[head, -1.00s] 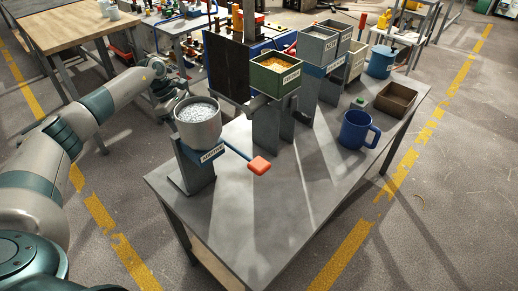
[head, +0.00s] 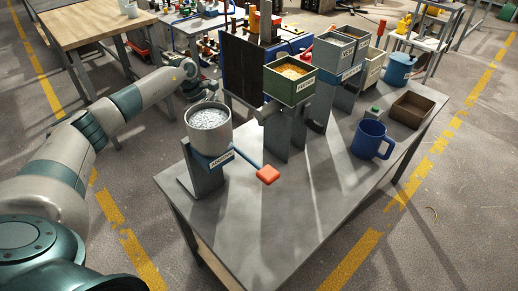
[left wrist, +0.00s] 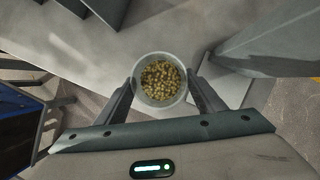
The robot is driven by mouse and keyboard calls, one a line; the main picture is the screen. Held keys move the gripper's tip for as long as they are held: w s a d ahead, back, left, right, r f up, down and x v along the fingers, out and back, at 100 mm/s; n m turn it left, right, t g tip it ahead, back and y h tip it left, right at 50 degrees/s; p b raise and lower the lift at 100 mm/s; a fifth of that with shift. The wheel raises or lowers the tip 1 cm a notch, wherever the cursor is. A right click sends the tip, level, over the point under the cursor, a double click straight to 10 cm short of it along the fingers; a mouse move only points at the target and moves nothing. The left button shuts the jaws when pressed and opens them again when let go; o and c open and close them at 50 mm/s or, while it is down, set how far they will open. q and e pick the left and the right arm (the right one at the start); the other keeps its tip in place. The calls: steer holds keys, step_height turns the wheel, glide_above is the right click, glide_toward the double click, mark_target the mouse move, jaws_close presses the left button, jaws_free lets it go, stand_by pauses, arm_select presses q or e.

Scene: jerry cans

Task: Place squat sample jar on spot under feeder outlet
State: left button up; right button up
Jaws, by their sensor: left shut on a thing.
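A small round jar (left wrist: 161,91) with a pale rim, filled with yellowish granules, sits between the two dark fingers of my left gripper (left wrist: 161,82) in the left wrist view. The fingers touch its sides. In the head view my left arm reaches in behind the round grey hopper; the fingers and jar are hidden there. Feeders stand on the grey table (head: 265,225): the round grey hopper (head: 208,135) with pale pellets and a green hopper (head: 290,88) with orange-yellow grains. The spot under an outlet cannot be made out. My right gripper is not in view.
An orange-tipped lever (head: 267,175) sticks out from the round hopper. Grey hoppers (head: 338,50), a blue mug (head: 371,140), a brown open box (head: 412,108) and a blue lidded can (head: 399,68) stand farther along. The front of the table is clear.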

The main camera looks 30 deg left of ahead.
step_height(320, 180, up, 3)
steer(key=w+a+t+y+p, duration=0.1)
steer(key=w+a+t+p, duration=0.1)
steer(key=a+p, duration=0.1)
arm_select(q)
steer(key=w+d+p, duration=0.1)
steer(key=w+d, duration=0.1)
steer(key=d, duration=1.1)
steer(key=shift+w+d, duration=0.3)
steer(key=shift+d, duration=0.05)
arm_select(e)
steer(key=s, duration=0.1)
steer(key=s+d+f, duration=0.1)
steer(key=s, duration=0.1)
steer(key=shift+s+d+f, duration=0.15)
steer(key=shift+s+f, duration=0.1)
arm_select(q)
steer(key=shift+f+p, duration=0.5)
steer(key=shift+p, duration=0.05)
step_height(320, 180, down, 2)
steer(key=shift+f+p, duration=0.2)
steer(key=shift+p, duration=0.2)
steer(key=shift+f, duration=0.15)
steer(key=shift+b, duration=0.3)
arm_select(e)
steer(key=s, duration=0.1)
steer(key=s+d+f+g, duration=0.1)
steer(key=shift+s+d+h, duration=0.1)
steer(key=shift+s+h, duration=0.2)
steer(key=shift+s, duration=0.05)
